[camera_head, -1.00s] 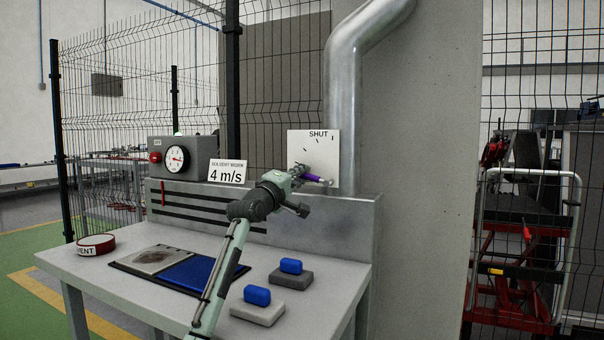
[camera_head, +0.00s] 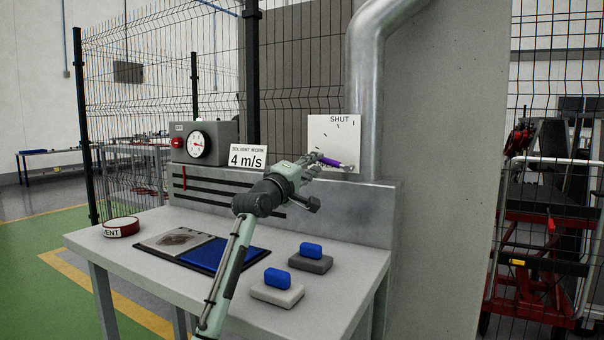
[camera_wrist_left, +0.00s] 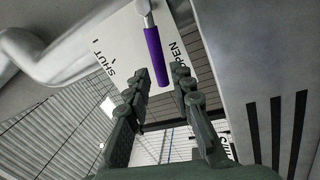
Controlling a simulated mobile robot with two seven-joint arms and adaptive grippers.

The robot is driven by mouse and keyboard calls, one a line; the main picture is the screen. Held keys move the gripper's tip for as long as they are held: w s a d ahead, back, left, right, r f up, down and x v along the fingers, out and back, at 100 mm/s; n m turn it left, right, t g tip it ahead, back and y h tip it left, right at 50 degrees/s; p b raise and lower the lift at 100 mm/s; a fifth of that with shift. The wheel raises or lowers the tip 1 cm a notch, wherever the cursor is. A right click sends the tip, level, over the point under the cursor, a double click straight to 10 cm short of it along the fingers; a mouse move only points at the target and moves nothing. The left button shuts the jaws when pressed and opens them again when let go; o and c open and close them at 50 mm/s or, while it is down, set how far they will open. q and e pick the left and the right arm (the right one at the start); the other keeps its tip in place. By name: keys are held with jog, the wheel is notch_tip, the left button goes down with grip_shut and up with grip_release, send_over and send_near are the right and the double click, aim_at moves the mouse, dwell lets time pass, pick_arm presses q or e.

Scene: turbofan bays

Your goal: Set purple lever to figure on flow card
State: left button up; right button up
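The purple lever (camera_head: 331,162) slants across the lower part of a white plate (camera_head: 334,135) marked SHUT, with tick marks. In the left wrist view the purple grip (camera_wrist_left: 158,58) hangs from a metal rod, and the plate also reads OPEN. My left gripper (camera_head: 316,160) is at the lever's free end. In the wrist view its fingers (camera_wrist_left: 160,78) stand apart on either side of the grip's end, with gaps visible. The flow card (camera_head: 248,157) reads "SOLVENT WORK 4 m/s". My right gripper is out of view.
A grey box with a round dial (camera_head: 200,144) and red button (camera_head: 177,142) stands left of the card. The bench (camera_head: 225,309) holds a red-banded roll (camera_head: 121,227), a dark tray (camera_head: 140,251) and two blue-topped blocks. A metal duct (camera_head: 367,90) rises behind.

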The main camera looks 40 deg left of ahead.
pick_arm(q)
jog(key=v, duration=0.7)
jog(key=shift+s, duration=0.2)
jog(key=shift+f, duration=0.15)
